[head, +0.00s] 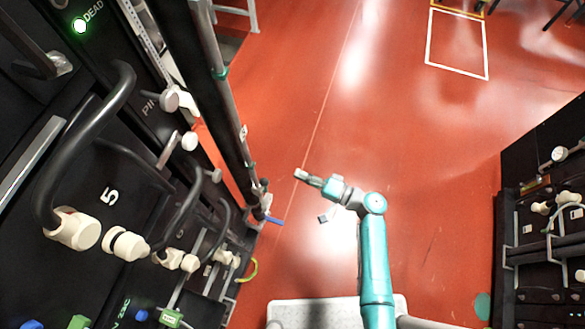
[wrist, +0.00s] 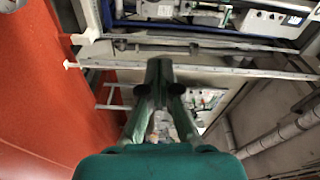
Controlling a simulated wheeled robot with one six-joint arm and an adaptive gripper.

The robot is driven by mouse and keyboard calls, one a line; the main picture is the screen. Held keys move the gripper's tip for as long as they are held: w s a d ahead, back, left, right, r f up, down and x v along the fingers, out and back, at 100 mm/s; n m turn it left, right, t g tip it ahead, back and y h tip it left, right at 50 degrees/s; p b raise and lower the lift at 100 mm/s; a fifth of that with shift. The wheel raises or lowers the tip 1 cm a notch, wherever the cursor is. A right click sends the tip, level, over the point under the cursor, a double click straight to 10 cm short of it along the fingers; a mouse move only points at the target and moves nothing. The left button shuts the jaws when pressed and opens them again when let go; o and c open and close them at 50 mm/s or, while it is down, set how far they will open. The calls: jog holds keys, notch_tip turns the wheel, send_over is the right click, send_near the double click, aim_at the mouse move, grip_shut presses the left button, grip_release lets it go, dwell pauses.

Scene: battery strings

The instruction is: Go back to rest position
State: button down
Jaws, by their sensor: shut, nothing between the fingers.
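My gripper (head: 301,174) is at the end of my teal arm, over the open red floor in the head view. It points left toward the black battery rack (head: 75,160) and is apart from it. In the wrist view my gripper (wrist: 159,66) shows its fingers together with nothing between them. No object is held.
The left rack carries black cables, cream connectors (head: 75,229) and a blue lever (head: 274,220). Another black rack (head: 540,200) stands at the right. The red floor (head: 430,150) between them is clear, with a white floor outline (head: 487,60) farther back.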

jog(key=shift+s+d, duration=0.1)
jog(key=shift+d, duration=0.1)
jog(key=s+d+f+m+h, duration=0.1)
jog(key=s+d+f+h, duration=0.1)
jog(key=s+f+h, duration=0.5)
jog(key=s+d+f+h, duration=0.2)
jog(key=s+d+f, duration=0.1)
jog(key=s, duration=0.8)
jog(key=s+d+r+n+t+h, duration=0.25)
jog(key=s+d+r+h, duration=0.45)
jog(key=s+r, duration=0.5)
jog(key=s+d+r+n+t, duration=0.1)
jog(key=s+r+t, duration=0.1)
jog(key=r, duration=0.6)
jog(key=s+d+r+n+t, duration=0.1)
jog(key=r+n, duration=0.1)
jog(key=r, duration=0.7)
jog(key=shift+s+t, duration=0.35)
jog(key=shift+s, duration=0.05)
